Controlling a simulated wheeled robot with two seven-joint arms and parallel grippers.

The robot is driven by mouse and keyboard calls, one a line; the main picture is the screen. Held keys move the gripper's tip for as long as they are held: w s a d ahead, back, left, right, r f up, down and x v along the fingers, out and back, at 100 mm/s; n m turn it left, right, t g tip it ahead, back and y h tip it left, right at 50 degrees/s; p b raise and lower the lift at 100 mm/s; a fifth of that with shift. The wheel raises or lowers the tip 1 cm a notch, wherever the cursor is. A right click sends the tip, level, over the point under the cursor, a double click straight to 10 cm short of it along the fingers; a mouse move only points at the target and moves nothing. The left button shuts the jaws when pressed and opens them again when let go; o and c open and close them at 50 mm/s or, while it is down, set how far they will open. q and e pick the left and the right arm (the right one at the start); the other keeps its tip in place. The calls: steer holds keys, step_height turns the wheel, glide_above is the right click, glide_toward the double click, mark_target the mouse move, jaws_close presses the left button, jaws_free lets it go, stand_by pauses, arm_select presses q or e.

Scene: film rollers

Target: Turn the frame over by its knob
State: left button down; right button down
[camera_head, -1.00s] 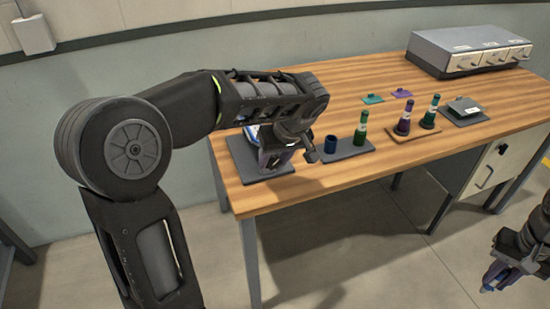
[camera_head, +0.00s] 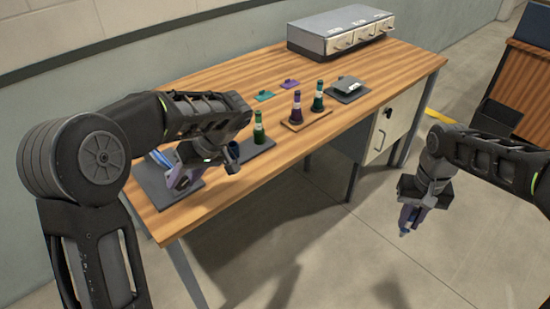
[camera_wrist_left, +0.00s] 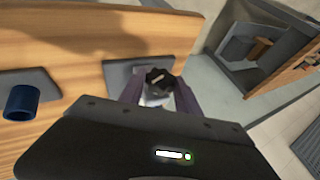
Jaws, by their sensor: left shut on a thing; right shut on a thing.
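My left gripper (camera_head: 178,184) is low over a dark grey mat (camera_head: 190,197) at the table's left end. In the left wrist view, a black knob (camera_wrist_left: 160,78) with a pale mark sits between its two purple-grey fingers, which are shut on it. A blue and white part (camera_head: 158,158), perhaps of the frame, shows behind the gripper; most of it is hidden by my left arm. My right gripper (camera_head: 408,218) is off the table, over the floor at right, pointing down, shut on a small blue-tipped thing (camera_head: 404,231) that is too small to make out.
A blue cup (camera_wrist_left: 21,103) stands on a mat near a green bottle (camera_head: 259,127). A grey drawer unit (camera_head: 340,32) is at the back. The table's front left is clear.

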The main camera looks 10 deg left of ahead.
arm_select(q)
steer(key=g+y+p, duration=0.1)
steer(key=p, duration=0.2)
steer(key=g+p, duration=0.1)
steer(key=p, duration=0.2)
steer(key=m+g+y+p, duration=0.1)
steer(key=p, duration=0.3)
steer(key=shift+w+d+r+y, duration=0.15)
steer(key=shift+w+r+y, duration=0.05)
steer(key=shift+w+y, duration=0.1)
arm_select(e)
step_height(320, 180, up, 12)
steer(key=shift+f, duration=0.1)
arm_select(q)
steer(key=shift+f+p, duration=0.35)
steer(key=shift+p, duration=0.35)
arm_select(e)
steer(key=shift+r, duration=0.65)
arm_select(q)
steer(key=c, duration=0.9)
jaws_free()
steer(key=shift+o, duration=0.2)
